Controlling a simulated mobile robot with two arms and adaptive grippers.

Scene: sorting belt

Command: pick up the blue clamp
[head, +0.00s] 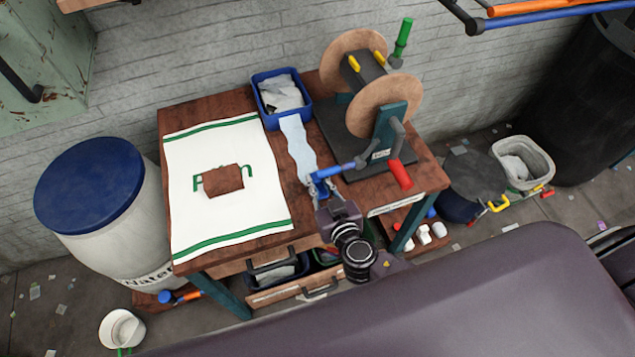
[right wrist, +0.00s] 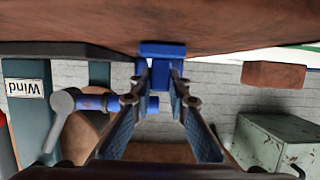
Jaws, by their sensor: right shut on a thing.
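The blue clamp (right wrist: 161,50) is between the fingertips of my right gripper (right wrist: 162,80) in the right wrist view, close against the brown bench top. My right gripper (head: 316,192) shows in the head view at the front right part of the workbench (head: 185,118), shut on the clamp. The fingers hide part of the clamp, and its blue blends with a blue crank handle (head: 343,168) beside it. My left gripper is in neither view.
A winding machine (head: 385,95) with wooden discs and a red handle (head: 399,174) stands close right of the gripper. A blue bin (head: 263,112) sits at the back. A white towel (head: 255,215) with a brown block (head: 222,180) lies left. A blue-lidded barrel (head: 90,185) stands beside the bench.

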